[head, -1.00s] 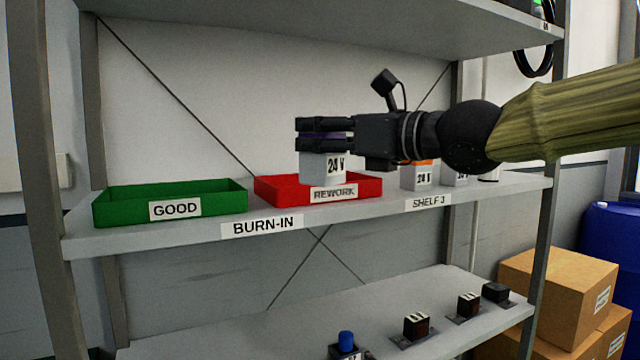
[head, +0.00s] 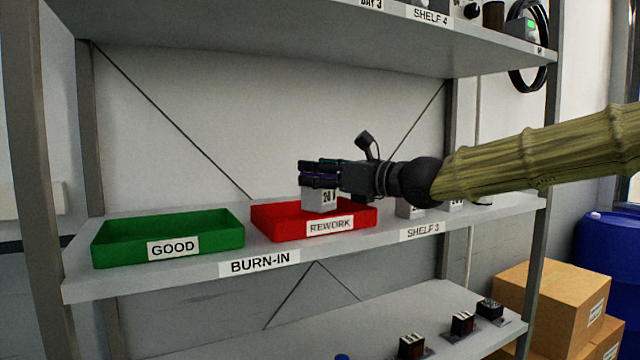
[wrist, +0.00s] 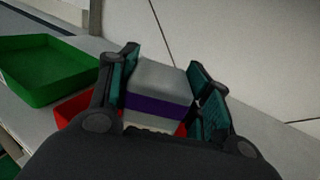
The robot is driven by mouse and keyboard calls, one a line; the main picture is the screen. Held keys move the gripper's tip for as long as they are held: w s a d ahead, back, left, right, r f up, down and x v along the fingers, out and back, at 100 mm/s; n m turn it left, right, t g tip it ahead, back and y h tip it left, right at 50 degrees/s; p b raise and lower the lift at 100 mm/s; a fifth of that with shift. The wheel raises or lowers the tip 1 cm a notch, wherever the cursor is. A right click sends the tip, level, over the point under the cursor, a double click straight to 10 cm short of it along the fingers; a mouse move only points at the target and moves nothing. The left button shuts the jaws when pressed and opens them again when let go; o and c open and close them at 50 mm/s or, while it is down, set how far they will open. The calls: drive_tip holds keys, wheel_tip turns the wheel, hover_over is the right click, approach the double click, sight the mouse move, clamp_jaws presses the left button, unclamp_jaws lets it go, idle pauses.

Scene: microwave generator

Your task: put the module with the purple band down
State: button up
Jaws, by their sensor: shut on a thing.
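The green GOOD tray (head: 190,221) stands empty on the shelf (head: 200,267), left of the red one. Other modules (head: 408,209) stand to the right, partly behind my gripper. An upper shelf (head: 250,40) overhangs, and a post (head: 533,250) stands at right.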

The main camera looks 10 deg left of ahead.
sight(332, 191)
drive_tip(key=shift+w+r, duration=0.1)
drive_tip(key=shift+w, duration=0.3)
drive_tip(key=shift+f+p, duration=0.4)
drive_tip(key=shift+f, duration=1.45)
drive_tip(key=shift+f, duration=0.2)
drive_tip(key=o, duration=1.2)
drive_tip(key=shift+c, duration=0.2)
drive_tip(key=shift+r, duration=0.15)
drive_tip(key=shift+r, duration=0.1)
drive_tip(key=shift+s+d, duration=0.25)
drive_tip(key=shift+d, duration=0.15)
drive_tip(key=b+v, duration=0.2)
drive_tip(key=v, duration=0.9)
